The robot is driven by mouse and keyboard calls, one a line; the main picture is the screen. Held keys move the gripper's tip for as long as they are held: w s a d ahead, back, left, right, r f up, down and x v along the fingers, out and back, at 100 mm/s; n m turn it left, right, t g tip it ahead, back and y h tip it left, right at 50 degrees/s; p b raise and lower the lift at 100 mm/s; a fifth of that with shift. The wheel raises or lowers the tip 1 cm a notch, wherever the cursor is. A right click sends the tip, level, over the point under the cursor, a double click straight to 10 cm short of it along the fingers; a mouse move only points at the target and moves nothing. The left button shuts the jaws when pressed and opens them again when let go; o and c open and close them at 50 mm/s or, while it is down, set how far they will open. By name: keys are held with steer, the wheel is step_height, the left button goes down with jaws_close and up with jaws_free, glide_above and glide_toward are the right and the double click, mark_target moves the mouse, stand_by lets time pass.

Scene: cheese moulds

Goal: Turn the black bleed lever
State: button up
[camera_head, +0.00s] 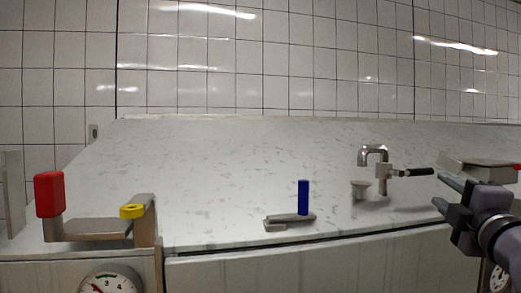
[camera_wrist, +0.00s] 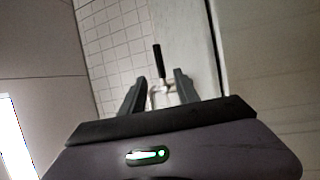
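The black bleed lever (camera_head: 420,172) sticks out to the right from a metal tap body (camera_head: 383,174) on the pale worktop. In the wrist view the lever (camera_wrist: 158,60) stands ahead, between and beyond the two spread fingers of my gripper (camera_wrist: 158,84). The fingers are open with nothing between them.
A blue upright handle (camera_head: 303,197) on a metal bracket stands mid-worktop (camera_head: 220,170). A metal plate (camera_head: 480,167) lies behind my gripper at the right.

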mark_target(423, 172)
steer(key=p+x, duration=0.4)
steer(key=x, duration=0.8)
steer(key=shift+w+d+r, duration=0.15)
steer(key=shift+w+d, duration=0.05)
steer(key=shift+w, duration=0.15)
steer(key=shift+w+d+r+p, duration=0.25)
steer(key=shift+w+d+p, duration=0.05)
steer(key=shift+w+p, duration=0.25)
steer(key=shift+w+d+f, duration=0.1)
steer(key=shift+w+f, duration=0.05)
steer(key=shift+w, duration=0.65)
steer(key=shift+s, duration=0.25)
steer(key=shift+c, duration=1.3)
jaws_close()
steer(key=shift+r, duration=0.2)
